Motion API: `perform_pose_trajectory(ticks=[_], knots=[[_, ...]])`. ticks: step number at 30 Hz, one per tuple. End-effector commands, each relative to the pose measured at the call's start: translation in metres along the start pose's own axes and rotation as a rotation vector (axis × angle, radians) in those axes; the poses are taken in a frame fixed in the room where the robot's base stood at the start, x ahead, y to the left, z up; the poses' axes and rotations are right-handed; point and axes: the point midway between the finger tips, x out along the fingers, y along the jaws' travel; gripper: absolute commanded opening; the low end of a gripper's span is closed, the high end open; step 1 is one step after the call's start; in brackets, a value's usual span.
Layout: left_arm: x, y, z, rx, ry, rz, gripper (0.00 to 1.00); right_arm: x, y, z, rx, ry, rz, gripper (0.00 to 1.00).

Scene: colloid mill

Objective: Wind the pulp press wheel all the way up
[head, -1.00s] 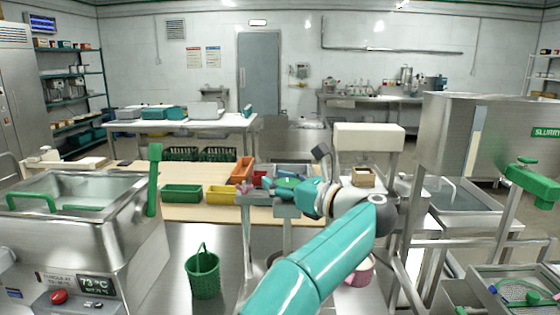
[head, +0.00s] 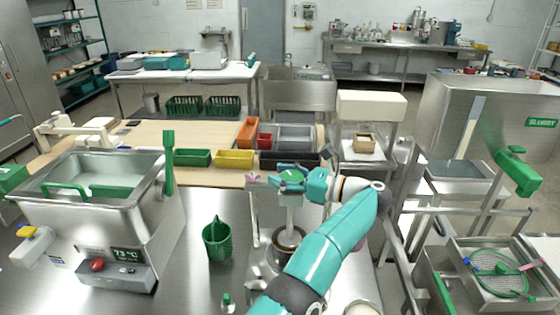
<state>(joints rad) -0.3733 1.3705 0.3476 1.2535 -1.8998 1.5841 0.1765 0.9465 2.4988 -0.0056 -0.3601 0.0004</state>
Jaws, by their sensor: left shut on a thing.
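The pulp press (head: 290,218) stands in the middle of the head view, with a pale upright shaft above a round steel pot. Its green wheel (head: 291,174) sits on top, partly covered by my gripper. My left gripper (head: 279,182) reaches in from the right at wheel height and is shut on the wheel. The exact finger contact is small and partly hidden. My right gripper is not in view.
A steel tank (head: 92,180) stands at left, and a sink with a green strainer (head: 497,273) at right.

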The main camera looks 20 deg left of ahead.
Motion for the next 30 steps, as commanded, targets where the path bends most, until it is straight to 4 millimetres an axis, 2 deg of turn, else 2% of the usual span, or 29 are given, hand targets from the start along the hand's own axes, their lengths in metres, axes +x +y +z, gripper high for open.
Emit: perform_pose_trajectory(ticks=[3,16,17,19,30], knots=[[-0.0041,-0.0010,0.0036,-0.002,-0.007,-0.005,0.20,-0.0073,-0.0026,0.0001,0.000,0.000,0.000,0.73],[-0.0036,-0.0001,0.0020,-0.005,-0.007,0.001,0.20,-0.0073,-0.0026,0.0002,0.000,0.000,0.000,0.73],[-0.0035,-0.0001,0.0020,-0.005,-0.007,0.001,0.60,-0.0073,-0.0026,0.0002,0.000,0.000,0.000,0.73],[-0.0032,0.0000,0.0019,-0.005,-0.006,0.002,0.71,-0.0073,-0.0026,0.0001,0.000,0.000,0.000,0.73],[-0.0001,0.0012,0.0012,-0.004,-0.004,0.011,0.73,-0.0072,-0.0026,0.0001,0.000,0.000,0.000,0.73]])
